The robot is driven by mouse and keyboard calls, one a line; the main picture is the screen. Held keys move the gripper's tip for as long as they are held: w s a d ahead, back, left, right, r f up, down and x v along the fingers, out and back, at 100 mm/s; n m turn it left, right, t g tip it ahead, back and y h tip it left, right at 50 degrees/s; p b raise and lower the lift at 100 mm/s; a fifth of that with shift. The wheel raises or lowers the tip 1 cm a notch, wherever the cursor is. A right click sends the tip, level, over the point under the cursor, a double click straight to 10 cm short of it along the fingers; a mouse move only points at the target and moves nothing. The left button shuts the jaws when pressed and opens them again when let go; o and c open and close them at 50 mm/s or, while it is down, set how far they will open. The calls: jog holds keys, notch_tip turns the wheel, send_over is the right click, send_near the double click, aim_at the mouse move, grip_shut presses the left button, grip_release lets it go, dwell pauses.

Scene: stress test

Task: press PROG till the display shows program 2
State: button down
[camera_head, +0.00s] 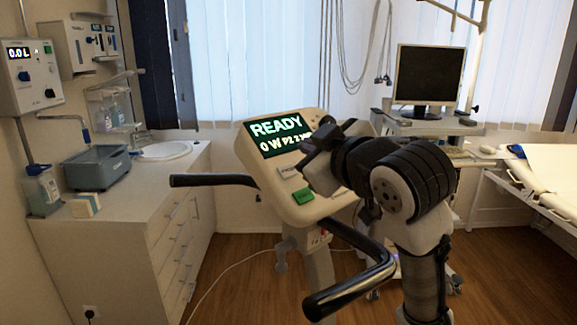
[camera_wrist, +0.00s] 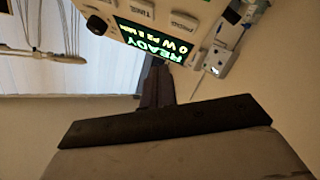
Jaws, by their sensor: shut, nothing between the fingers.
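The exercise machine's console (camera_head: 262,172) faces me, tilted back. Its display (camera_head: 278,136) reads READY, with "0 W P2 2" and a partly hidden ending below. The pale PROG key (camera_head: 289,172) sits below the display. In the wrist view the display (camera_wrist: 150,45) is upside down and also shows P2; the PROG key (camera_wrist: 183,21) and TIMER key (camera_wrist: 141,11) are near the top edge. My gripper (camera_head: 305,162) is in front of the console's right part, hiding some of it. In the wrist view my gripper (camera_wrist: 160,64) is shut and empty, its tips overlapping the display's edge.
A green key (camera_head: 303,197) is below PROG. A dark knob (camera_wrist: 97,25) shows in the wrist view. Black handlebars (camera_head: 352,292) curve around the console on both sides. A counter with a sink (camera_head: 168,151) is left; a monitor cart (camera_head: 425,127) stands behind right.

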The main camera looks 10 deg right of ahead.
jog(key=shift+s+d+r, duration=0.15)
jog(key=shift+s+r, duration=0.05)
jog(key=shift+r, duration=0.05)
jog(key=s+d+r, duration=0.2)
jog(key=s+r, duration=0.1)
jog(key=r, duration=0.2)
jog(key=shift+s+r, duration=0.3)
jog(key=shift+s, duration=0.1)
dwell(0.3)
jog(key=shift+f, duration=0.1)
dwell(0.4)
